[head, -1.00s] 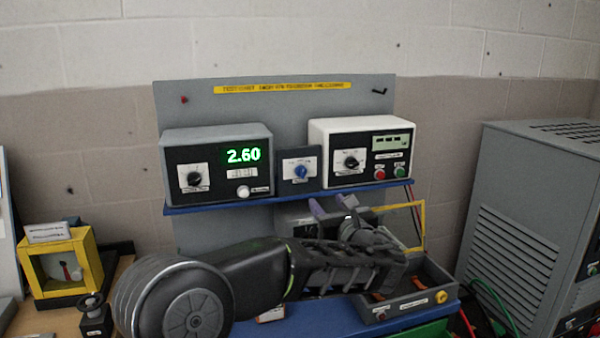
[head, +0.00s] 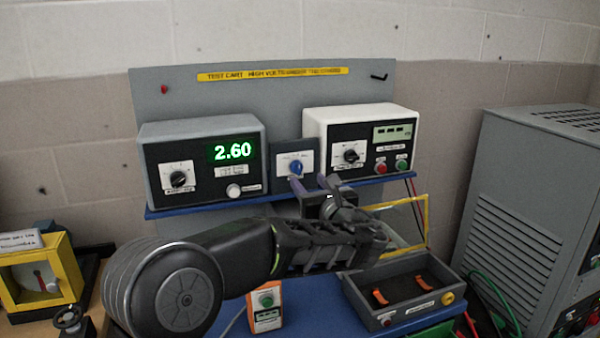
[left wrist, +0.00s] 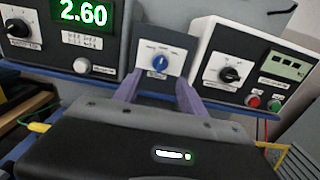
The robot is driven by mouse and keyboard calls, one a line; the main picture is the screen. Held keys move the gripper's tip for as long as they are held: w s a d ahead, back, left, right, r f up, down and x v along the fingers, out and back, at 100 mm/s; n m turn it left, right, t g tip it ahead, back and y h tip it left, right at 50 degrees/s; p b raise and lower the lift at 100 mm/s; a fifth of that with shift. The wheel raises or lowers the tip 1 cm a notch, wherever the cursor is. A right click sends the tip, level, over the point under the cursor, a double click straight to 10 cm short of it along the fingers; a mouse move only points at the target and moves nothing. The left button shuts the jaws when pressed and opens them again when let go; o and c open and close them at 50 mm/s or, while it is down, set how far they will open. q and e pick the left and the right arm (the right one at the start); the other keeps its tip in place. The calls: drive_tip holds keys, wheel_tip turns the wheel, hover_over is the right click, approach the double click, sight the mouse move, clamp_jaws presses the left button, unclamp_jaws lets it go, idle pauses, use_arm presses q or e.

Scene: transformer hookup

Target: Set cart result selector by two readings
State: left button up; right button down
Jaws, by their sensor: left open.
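The result selector is a small panel (head: 307,161) with a blue knob (head: 296,167), between two instruments on the cart's blue shelf. The knob's pointer looks near upright in the left wrist view (left wrist: 159,63). The grey meter (head: 205,126) on the left reads 2.60 in green digits. The white meter (head: 340,114) on the right has a small display (head: 392,133) too blurred to read. My left gripper (head: 312,183) is open and empty, its two purple fingers just below and in front of the selector panel, apart from the knob. My right gripper is not in view.
A grey tray (head: 362,312) with orange pieces sits on the blue lower deck. An orange handheld device (head: 264,304) stands left of it. A yellow-framed gauge (head: 72,268) is at far left. A large grey cabinet (head: 520,190) bounds the right.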

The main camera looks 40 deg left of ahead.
sight(299, 172)
use_arm(q)
drive_tip(key=p+x, duration=0.1)
drive_tip(key=x, duration=0.4)
drive_tip(key=shift+a+r, duration=0.1)
drive_tip(key=shift+a, duration=0.05)
drive_tip(key=shift+w+a+p, duration=0.35)
drive_tip(key=shift+w+a, duration=0.1)
drive_tip(key=shift+a, duration=0.1)
drive_tip(key=shift+c, duration=0.5)
clamp_jaws()
